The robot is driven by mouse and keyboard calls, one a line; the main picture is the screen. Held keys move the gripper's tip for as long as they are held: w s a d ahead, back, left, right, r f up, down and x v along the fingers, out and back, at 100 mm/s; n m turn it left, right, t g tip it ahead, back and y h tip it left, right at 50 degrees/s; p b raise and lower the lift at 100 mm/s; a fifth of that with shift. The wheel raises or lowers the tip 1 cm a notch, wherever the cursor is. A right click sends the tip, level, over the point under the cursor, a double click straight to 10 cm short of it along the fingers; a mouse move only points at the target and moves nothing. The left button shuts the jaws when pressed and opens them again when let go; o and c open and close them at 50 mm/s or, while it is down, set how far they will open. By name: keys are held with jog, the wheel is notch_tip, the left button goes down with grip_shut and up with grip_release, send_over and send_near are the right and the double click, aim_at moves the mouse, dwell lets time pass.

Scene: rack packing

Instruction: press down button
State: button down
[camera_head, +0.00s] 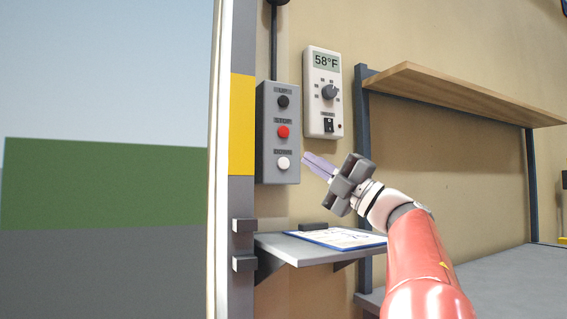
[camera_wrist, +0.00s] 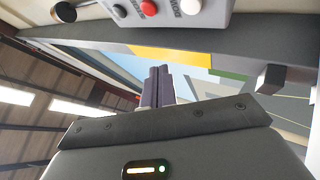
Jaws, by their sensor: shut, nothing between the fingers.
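A grey control box (camera_head: 266,142) is mounted on the wall in the head view, with a black button (camera_head: 283,101) at the top, a red button (camera_head: 283,132) in the middle and the white down button (camera_head: 283,163) at the bottom. My gripper (camera_head: 307,160) is shut and empty, its fingertips just right of the white button; I cannot tell the exact gap. In the wrist view my shut fingers (camera_wrist: 160,72) point toward the wall. The white button (camera_wrist: 191,7) shows there at the top edge, above and right of the fingertips, beside the red button (camera_wrist: 149,7).
A thermostat (camera_head: 322,92) reading 58°F hangs right of the control box. Below is a small grey shelf (camera_head: 290,250) with a clipboard (camera_head: 335,238). A wooden shelf (camera_head: 470,92) is at right. An opening with green beyond lies left of the yellow-marked post (camera_head: 242,125).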

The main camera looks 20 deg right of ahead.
aim_at(284, 163)
jog(key=w+p, duration=0.3)
jog(key=w, duration=0.4)
jog(key=shift+w+a+p, duration=0.15)
jog(key=shift+w+p, duration=0.15)
jog(key=shift+w, duration=0.1)
jog(key=shift+w, duration=0.15)
dwell(1.6)
jog(key=shift+w, duration=0.3)
